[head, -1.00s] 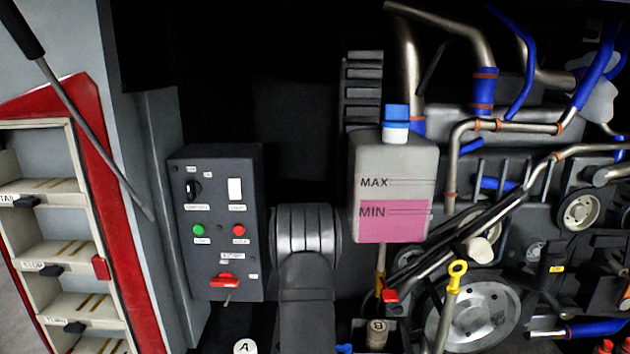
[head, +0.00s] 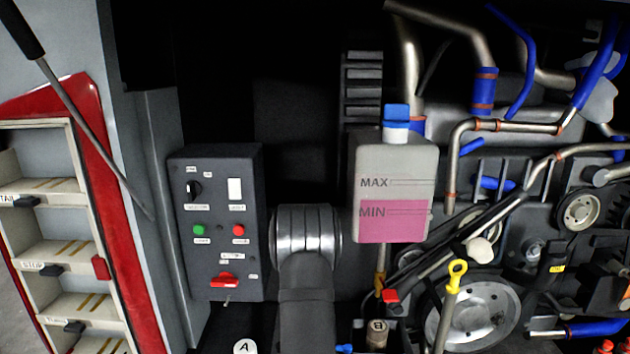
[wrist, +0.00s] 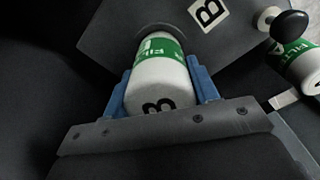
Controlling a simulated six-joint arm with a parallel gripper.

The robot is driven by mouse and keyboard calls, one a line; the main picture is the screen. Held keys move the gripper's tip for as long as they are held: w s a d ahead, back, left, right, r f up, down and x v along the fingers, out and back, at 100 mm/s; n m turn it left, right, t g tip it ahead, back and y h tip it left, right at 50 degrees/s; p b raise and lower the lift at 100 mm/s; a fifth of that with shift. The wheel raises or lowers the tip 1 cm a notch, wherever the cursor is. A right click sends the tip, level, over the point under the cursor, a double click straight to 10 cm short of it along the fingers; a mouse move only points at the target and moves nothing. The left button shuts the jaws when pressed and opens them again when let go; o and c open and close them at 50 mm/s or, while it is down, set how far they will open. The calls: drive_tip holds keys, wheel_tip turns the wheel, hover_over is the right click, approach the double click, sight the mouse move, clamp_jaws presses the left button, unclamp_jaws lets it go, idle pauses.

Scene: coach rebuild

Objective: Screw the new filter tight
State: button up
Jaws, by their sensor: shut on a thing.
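In the wrist view, my gripper (wrist: 158,76) has its two blue fingers shut on a white and green filter (wrist: 162,88). A dark letter that looks like B is on the filter's near end. The filter's far end meets a round dark seat (wrist: 153,29) on a dark plate (wrist: 115,38). Whether the filter sits fully against the seat is hard to see. The plate carries a white B label (wrist: 209,13). In the head view my arm hides this place, and my gripper does not show there.
A second white and green filter (wrist: 304,62) lies at the right of the wrist view, near a black knob (wrist: 291,24). In the head view, a coolant tank (head: 392,165) hangs right of my arm, a control box (head: 216,265) stands left, and a yellow-handled dipstick (head: 457,268) rises front right.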

drive_tip(key=m, duration=0.5)
drive_tip(key=shift+m, duration=0.5)
drive_tip(key=m, duration=0.4)
drive_tip(key=shift+r+m, duration=0.1)
drive_tip(key=shift+m, duration=0.9)
drive_tip(key=m, duration=0.4)
drive_tip(key=shift+w+r, duration=0.1)
drive_tip(key=shift+r+m, duration=0.1)
drive_tip(key=shift+m, duration=0.9)
